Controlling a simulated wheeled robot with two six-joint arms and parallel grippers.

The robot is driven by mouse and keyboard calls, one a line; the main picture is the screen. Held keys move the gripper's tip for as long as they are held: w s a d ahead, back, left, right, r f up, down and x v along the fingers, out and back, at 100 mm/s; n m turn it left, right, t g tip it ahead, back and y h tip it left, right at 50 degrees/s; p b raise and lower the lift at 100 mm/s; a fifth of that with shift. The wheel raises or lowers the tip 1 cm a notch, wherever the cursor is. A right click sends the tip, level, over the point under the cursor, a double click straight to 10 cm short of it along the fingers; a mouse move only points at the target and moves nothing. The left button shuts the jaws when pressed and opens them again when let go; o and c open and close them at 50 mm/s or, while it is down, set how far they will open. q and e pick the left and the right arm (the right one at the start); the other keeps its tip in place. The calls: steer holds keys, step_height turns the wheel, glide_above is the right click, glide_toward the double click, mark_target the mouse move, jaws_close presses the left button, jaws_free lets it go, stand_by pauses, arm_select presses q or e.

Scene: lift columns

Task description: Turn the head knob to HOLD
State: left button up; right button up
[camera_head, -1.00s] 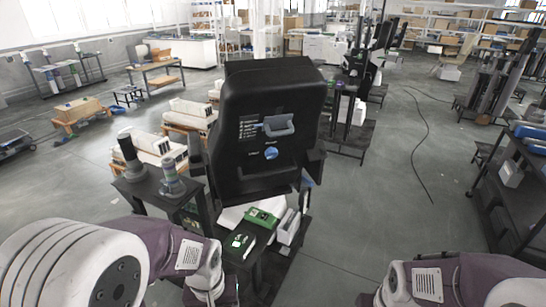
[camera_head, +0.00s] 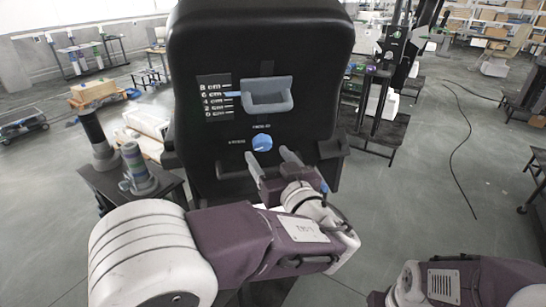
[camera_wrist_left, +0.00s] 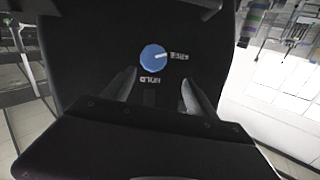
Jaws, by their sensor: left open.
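The head knob (camera_head: 262,142) is a small round blue knob on the front of a black head unit (camera_head: 205,50). One white label sits above it and one to its left; both are too small to read surely. My left gripper (camera_head: 270,160) is open and empty just below and in front of the knob. In the left wrist view the knob (camera_wrist_left: 153,58) lies ahead of the gap between my fingers (camera_wrist_left: 160,92), apart from them. That view is upside down; the knob's white pointer line points right, to one label. My right gripper is out of view.
A grey handle bracket (camera_head: 267,95) with a blue pointer beside a cm scale (camera_head: 215,97) sits above the knob. A dark side table (camera_head: 110,185) with upright posts stands left. Floor to the right is open, with a black cable (camera_head: 460,150).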

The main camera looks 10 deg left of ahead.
mark_target(264, 145)
arm_select(q)
steer(key=shift+m+t+h, duration=0.3)
steer(key=shift+h, duration=0.2)
steer(key=p+x, duration=0.1)
steer(key=x, duration=0.3)
steer(key=f+p+x, duration=0.1)
steer(key=x, duration=0.1)
steer(key=shift+w+d+p, duration=0.3)
steer(key=shift+w, duration=0.05)
steer(key=shift+w+a+f, duration=0.1)
steer(key=shift+w, duration=0.25)
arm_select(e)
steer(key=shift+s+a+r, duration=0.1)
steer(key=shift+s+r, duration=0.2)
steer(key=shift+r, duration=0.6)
